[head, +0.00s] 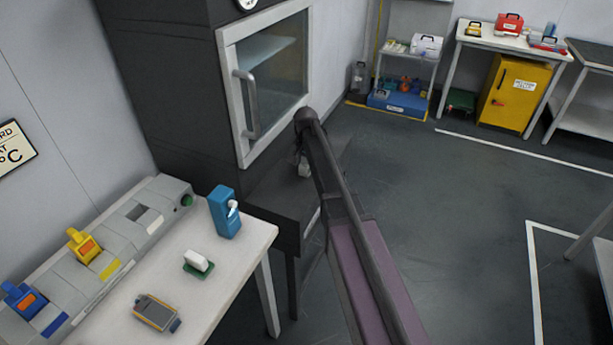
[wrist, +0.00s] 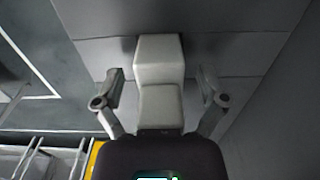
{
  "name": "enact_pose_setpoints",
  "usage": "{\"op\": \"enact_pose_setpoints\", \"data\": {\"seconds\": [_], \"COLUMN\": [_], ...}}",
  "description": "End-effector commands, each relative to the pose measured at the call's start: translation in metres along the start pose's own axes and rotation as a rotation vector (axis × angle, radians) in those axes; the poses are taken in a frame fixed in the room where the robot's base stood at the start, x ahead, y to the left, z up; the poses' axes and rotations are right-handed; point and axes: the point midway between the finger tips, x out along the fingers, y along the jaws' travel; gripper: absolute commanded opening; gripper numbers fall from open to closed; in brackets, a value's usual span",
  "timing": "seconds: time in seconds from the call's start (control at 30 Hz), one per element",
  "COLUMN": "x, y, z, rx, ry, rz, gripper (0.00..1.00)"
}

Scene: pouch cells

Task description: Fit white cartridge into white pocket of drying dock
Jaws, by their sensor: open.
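The white cartridge (wrist: 159,60), a pale stepped block, stands on a grey surface between the fingers of my gripper (wrist: 160,80) in the wrist view. The fingers are open, with a gap on each side of it. In the head view a small white piece (head: 304,170), seemingly the cartridge, shows below my arm's end on the dark ledge under the oven; my arm hides most of the gripper. The grey drying dock (head: 125,240) lies along the table's back at left. Its far pocket (head: 138,212) looks empty and dark, with a pale strip in front.
A yellow cartridge (head: 83,245) and a blue cartridge (head: 24,299) sit in the dock. On the white table (head: 180,300) stand a blue dispenser (head: 225,212), a white item on a green base (head: 198,262) and a yellow-grey meter (head: 157,312). The oven door (head: 265,85) is closed.

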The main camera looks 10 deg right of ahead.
Motion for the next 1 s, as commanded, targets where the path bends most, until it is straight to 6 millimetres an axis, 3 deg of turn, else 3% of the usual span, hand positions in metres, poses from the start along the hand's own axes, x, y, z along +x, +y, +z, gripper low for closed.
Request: {"op": "enact_pose_setpoints", "data": {"seconds": [0.3,0.6,1.0], "x": [0.0,0.0,-0.0015], "y": [0.0001,0.0002,0.0005], "z": [0.0,-0.0001,-0.0003], "rx": [0.0,0.0,0.001], "ry": [0.0,0.0,0.0], "rz": [0.0,0.0,0.0], "gripper": [0.88,0.0,0.0]}}
